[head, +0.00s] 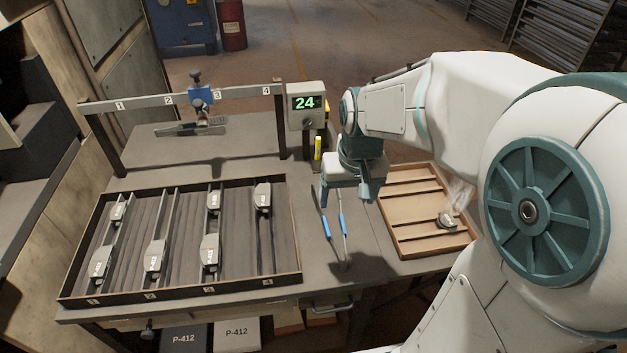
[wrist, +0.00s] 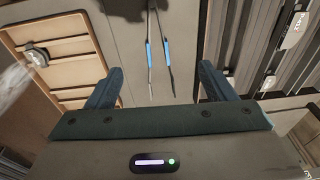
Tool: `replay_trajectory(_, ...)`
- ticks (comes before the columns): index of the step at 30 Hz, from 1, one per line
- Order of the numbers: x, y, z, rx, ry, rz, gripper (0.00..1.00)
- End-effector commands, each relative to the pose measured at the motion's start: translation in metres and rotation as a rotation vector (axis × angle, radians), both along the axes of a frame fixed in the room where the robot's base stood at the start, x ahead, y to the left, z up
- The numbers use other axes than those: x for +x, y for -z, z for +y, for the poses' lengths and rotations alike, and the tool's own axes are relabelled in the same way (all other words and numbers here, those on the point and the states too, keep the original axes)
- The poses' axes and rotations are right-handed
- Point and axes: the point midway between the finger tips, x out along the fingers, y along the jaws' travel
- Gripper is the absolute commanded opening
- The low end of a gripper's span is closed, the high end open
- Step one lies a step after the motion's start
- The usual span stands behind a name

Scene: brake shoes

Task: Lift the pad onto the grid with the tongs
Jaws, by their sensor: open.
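The tongs (head: 342,224), two thin metal arms with blue grips, lie on the grey bench between the two trays. They also show in the wrist view (wrist: 168,52), ahead of and between my fingers. My gripper (wrist: 162,74) is open and empty, apparently above the bench; the tongs are not between closed fingers. A dark pad with a pale label (head: 447,220) lies in the wooden tray at right, and in the wrist view (wrist: 37,57). The dark railed tray (head: 180,296), which seems to be the grid, holds several labelled pads on its rails.
The wooden tray (head: 413,210) has several compartments and crumpled clear plastic at its right. A numbered bar (head: 240,95) with a blue slider stands behind the railed tray. A display (head: 306,103) reads 24. A yellow marker-like object (head: 318,148) stands behind the tongs.

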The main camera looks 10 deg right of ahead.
Motion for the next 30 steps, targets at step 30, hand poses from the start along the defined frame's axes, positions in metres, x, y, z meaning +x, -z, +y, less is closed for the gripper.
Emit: replay_trajectory(30, 0.107, 0.138, 0.001, -0.039, -0.007, 0.131, 0.77)
